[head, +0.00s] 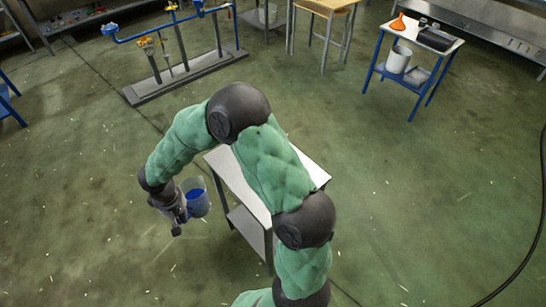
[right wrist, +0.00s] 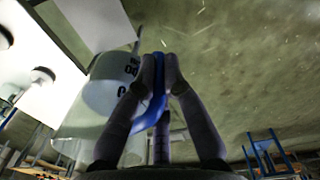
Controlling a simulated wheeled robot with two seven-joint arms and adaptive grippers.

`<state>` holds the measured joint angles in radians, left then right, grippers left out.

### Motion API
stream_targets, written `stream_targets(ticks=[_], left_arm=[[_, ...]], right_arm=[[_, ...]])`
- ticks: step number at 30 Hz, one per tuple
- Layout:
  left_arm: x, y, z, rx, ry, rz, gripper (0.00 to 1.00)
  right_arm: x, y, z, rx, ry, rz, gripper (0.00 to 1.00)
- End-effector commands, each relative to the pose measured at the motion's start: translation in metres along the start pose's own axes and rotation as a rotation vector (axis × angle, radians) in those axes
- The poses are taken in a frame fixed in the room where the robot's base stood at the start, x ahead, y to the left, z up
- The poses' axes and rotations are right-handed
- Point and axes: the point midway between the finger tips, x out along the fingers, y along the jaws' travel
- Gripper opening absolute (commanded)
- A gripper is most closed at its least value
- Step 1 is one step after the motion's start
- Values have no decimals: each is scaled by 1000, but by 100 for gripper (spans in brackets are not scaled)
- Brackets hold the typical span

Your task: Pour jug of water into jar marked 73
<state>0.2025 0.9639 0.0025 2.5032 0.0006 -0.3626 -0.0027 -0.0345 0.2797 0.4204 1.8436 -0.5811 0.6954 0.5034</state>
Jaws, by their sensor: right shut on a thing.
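My right gripper (head: 176,217) is shut on the blue handle of a clear jug (head: 197,204), off the left side of the small white-topped table (head: 226,170). Blue shows inside the jug. In the right wrist view the fingers (right wrist: 161,62) close around the blue handle (right wrist: 154,112), and the jug's clear body lies to their left. No jar marked 73 can be made out in the head view; my arm covers much of the tabletop. My left gripper is not in view.
A blue-framed cart (head: 425,62) with an orange funnel (head: 398,23) and a white bucket (head: 398,60) stands at the back right. Blue pipework on a grey base (head: 185,78) stands at the back left. The green floor around the small table is mostly clear.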

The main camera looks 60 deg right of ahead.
Motion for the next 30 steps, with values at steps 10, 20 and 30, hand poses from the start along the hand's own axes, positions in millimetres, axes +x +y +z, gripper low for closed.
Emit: stream_targets(ticks=[10,20,30], left_arm=[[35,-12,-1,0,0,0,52],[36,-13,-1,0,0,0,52],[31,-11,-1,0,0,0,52]], right_arm=[[36,36,-9,86,2,3,0],[37,139,-13,318,-7,17,0],[31,228,3,508,-14,37,0]])
